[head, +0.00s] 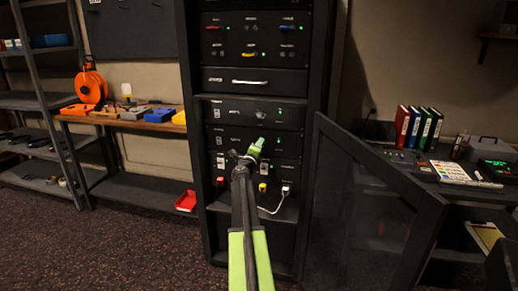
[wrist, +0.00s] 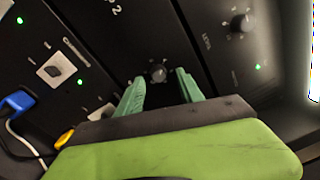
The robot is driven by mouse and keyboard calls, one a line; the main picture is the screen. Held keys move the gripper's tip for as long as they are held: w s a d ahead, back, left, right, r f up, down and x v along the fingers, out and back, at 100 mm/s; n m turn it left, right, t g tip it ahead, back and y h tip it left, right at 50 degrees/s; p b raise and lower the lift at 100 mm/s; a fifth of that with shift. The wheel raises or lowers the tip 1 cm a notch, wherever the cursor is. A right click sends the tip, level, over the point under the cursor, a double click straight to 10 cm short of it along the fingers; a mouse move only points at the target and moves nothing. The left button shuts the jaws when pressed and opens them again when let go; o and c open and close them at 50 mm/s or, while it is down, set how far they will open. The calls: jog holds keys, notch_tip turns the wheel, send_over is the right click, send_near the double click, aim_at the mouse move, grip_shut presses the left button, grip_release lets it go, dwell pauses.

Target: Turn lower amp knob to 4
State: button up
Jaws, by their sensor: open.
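The lower amp knob (wrist: 158,73) is a small dark round knob on the black panel marked 2 in the wrist view, with small marks around it. My gripper (wrist: 160,79) is open, its two green fingers on either side of the knob, with gaps to it. Whether the tips reach past its face is hard to tell. In the head view my gripper (head: 256,147) is at the lower amp panel (head: 228,140) of the rack and hides the knob. The knob's setting is too small to read.
Another amp knob (wrist: 242,22) sits on the neighbouring panel in the wrist view. A rocker switch (wrist: 56,69) and a blue plug (wrist: 17,103) are at left. In the head view, an open rack door (head: 365,205) stands right of the rack. A white cable (head: 277,205) hangs below my gripper.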

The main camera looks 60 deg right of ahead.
jog(key=v, duration=1.6)
jog(key=shift+s+a+b, duration=0.2)
jog(key=shift+a+b, duration=0.15)
jog(key=shift+f, duration=0.15)
